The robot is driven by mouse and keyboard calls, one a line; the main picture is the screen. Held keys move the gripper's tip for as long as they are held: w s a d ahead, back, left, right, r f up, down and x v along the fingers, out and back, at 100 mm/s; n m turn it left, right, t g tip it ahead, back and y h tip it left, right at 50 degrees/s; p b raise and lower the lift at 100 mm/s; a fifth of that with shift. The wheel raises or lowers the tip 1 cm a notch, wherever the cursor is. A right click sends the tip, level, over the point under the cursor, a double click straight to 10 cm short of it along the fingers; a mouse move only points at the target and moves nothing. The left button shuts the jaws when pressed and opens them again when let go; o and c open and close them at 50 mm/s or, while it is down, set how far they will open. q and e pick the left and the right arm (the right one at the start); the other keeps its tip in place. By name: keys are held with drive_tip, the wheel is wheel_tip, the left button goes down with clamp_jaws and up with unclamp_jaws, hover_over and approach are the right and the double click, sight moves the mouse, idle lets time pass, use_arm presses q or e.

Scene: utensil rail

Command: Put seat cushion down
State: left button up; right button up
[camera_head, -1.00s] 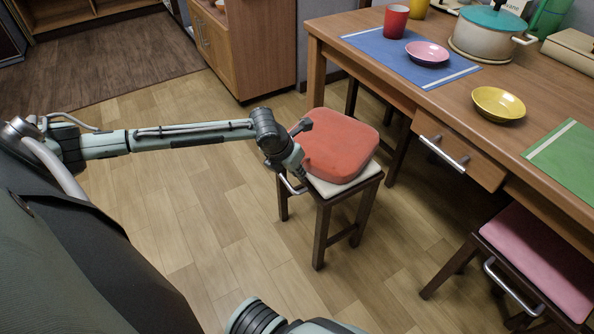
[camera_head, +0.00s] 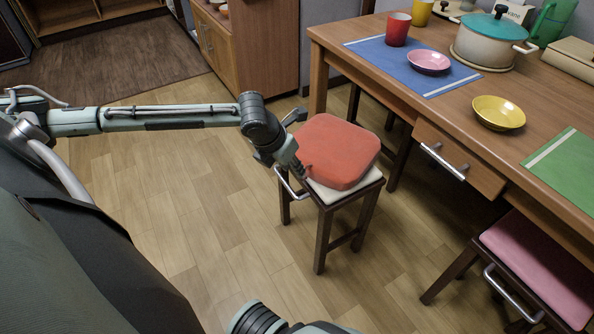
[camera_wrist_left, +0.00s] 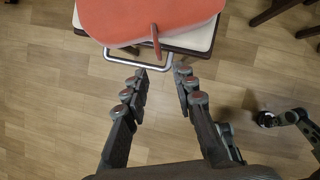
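The red seat cushion (camera_head: 338,150) lies flat on a small dark wooden stool with a pale seat (camera_head: 352,195). It also shows at the top of the left wrist view (camera_wrist_left: 150,18), with a small red tab standing out at its near edge. My left gripper (camera_head: 293,150) is beside the cushion's left edge. In the left wrist view its two fingers (camera_wrist_left: 160,82) are spread apart with bare floor between them, and they are clear of the cushion. A metal bar handle (camera_wrist_left: 137,62) on the stool lies just beyond the fingertips. My right gripper cannot be made out.
A wooden table (camera_head: 400,75) stands to the right of the stool, carrying a pot, red cup, bowls and mats. A stool with a pink cushion (camera_head: 540,262) is at the lower right. A cabinet (camera_head: 245,50) stands behind. The floor left of the stool is clear.

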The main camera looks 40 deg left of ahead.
use_arm(q)
drive_tip(key=v, duration=0.4)
drive_tip(key=s+d+f+n+h, duration=0.1)
drive_tip(key=s+d+f+n, duration=0.15)
drive_tip(key=d+n, duration=0.45)
drive_tip(key=s+d+f+n, duration=0.1)
drive_tip(key=d+f+n, duration=0.3)
drive_tip(key=n, duration=0.4)
drive_tip(key=s+a+f+n+y, duration=0.1)
drive_tip(key=s+a+f+n, duration=0.1)
drive_tip(key=s+n, duration=0.4)
drive_tip(key=s+a+f+n+g+y, duration=0.1)
drive_tip(key=s+f+n, duration=0.3)
drive_tip(key=n, duration=0.9)
drive_tip(key=s+a, duration=0.1)
drive_tip(key=s, duration=0.2)
drive_tip(key=shift+f+g+y, duration=0.3)
drive_tip(key=shift+f+y, duration=0.05)
drive_tip(key=shift+y, duration=0.05)
use_arm(e)
drive_tip(key=shift+w+f, duration=0.1)
drive_tip(key=shift+f, duration=0.75)
use_arm(q)
drive_tip(key=shift+w, duration=0.1)
